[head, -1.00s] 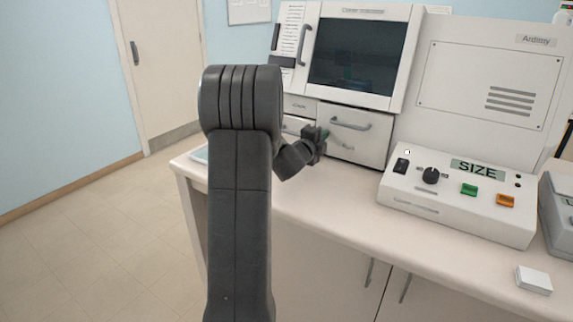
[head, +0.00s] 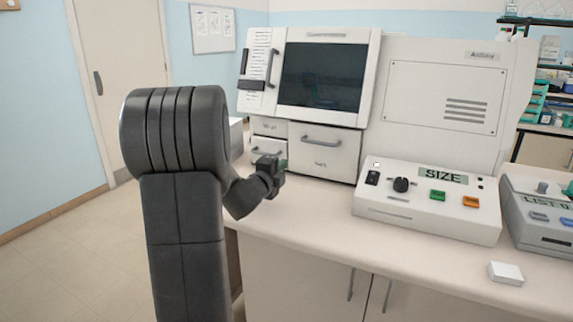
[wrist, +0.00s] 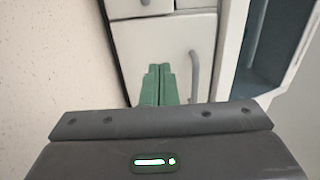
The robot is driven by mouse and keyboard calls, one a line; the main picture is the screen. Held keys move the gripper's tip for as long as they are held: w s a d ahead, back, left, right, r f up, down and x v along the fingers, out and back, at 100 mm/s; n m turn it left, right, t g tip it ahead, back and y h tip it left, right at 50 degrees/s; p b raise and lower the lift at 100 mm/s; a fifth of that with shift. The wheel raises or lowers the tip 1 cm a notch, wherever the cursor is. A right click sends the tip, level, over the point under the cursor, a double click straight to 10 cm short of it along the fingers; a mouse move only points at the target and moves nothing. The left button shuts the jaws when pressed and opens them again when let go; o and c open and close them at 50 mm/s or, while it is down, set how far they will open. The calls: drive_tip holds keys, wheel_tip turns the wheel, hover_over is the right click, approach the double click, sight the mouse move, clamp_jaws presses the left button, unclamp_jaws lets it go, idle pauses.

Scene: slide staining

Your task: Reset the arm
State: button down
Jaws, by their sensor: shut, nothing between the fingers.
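My gripper (head: 281,164) is in front of the staining machine's drawers, above the counter, in the head view. In the wrist view its two green fingers (wrist: 158,84) are together with nothing between them. They point toward a white drawer front (wrist: 160,50) with a grey handle. My dark arm bends over on the left of the head view, and its wrist hides part of the small lower drawer.
The white machine (head: 325,75) stands at the counter's back with its drawers closed. The SIZE control box (head: 425,215) is to the right, beside a grey box (head: 540,225). A small white block (head: 506,273) lies near the front edge. The counter (head: 310,220) before the drawers is clear.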

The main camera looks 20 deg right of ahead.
drive_tip(key=v, duration=0.4)
drive_tip(key=shift+s+a, duration=0.1)
